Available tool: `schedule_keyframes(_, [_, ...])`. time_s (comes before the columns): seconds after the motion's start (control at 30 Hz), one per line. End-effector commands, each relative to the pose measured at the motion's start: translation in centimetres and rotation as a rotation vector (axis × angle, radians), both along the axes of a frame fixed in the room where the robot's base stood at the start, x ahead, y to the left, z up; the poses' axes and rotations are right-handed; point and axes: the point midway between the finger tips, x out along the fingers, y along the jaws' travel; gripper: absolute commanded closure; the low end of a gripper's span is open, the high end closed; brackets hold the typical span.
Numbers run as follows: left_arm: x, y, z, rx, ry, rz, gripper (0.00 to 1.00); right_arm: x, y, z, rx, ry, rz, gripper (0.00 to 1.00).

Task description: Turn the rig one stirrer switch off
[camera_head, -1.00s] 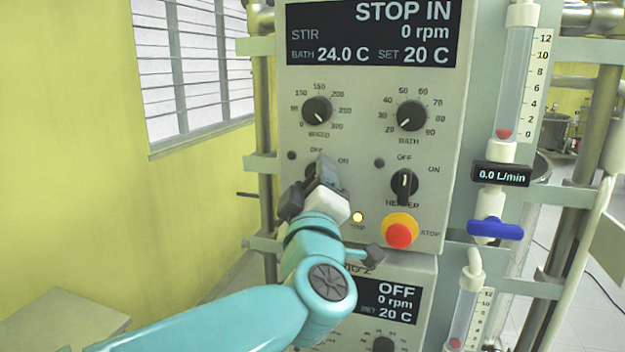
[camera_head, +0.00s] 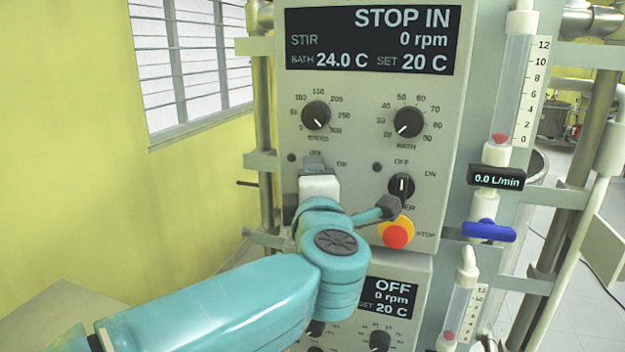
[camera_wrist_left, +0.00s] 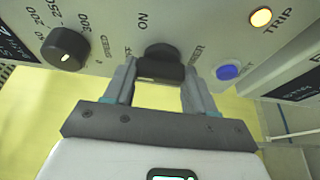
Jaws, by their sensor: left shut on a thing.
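The rig one stirrer switch (camera_wrist_left: 163,57) is a black rotary knob on the upper panel. In the left wrist view it sits between the two grey fingers of my left gripper (camera_wrist_left: 160,88), which is shut on it. In the head view the left gripper (camera_head: 314,167) covers the switch. My gripper now looks upright under the OFF label, with the ON label to its right. The knob's pointer is hidden. My right gripper is not in view.
The rig one display (camera_head: 372,40) reads STOP IN, 0 rpm. The speed knob (camera_head: 316,115) is above my gripper. The heater switch (camera_head: 401,186) and red stop button (camera_head: 396,236) are to the right. A blue button (camera_wrist_left: 228,72) is close to one finger.

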Motion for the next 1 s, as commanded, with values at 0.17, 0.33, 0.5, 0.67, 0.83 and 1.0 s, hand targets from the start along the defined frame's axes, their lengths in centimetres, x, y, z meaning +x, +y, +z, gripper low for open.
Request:
schedule_keyframes(0.17, [0.00,-0.04,-0.08,-0.018,0.008,-0.001,0.75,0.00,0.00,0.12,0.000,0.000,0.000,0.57])
schedule_keyframes(0.33, [0.00,-0.03,-0.10,-0.021,0.008,-0.001,0.75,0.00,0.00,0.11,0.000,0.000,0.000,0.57])
schedule_keyframes(0.5, [-0.01,-0.03,-0.10,-0.022,0.008,-0.001,0.75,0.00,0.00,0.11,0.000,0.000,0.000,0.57])
schedule_keyframes(0.67, [0.00,-0.02,-0.08,-0.021,0.008,-0.001,0.19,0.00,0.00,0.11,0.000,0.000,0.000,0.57])
schedule_keyframes(0.83, [0.00,-0.01,-0.04,-0.020,0.006,0.000,0.19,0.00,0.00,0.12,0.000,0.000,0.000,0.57])
schedule_keyframes(1.0, [-0.86,-0.14,-0.08,-0.019,0.005,-0.003,0.19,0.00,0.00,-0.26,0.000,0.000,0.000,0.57])
